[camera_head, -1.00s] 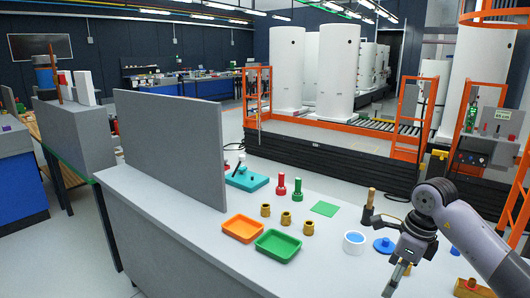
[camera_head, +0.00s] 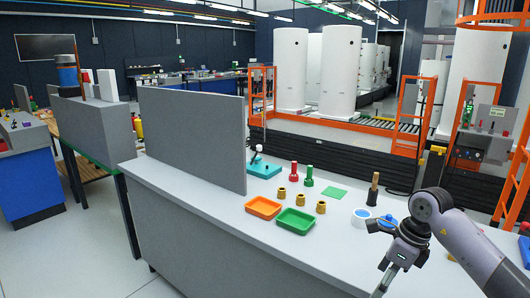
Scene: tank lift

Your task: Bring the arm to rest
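My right gripper (camera_head: 388,281) is at the lower right, at the end of my grey arm, pointing down over or in front of the workbench (camera_head: 230,213). Its fingers are small and partly cut by the bottom edge, so I cannot tell whether they are open or shut. No held object shows. The arm partly hides a blue item (camera_head: 386,222) on the bench. My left gripper is not in view.
On the bench are an orange tray (camera_head: 263,207), a green tray (camera_head: 296,221), several brass fittings, red (camera_head: 294,174) and green (camera_head: 309,176) pieces, and a white cup (camera_head: 361,218). A grey panel (camera_head: 194,140) stands upright. Free floor lies left.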

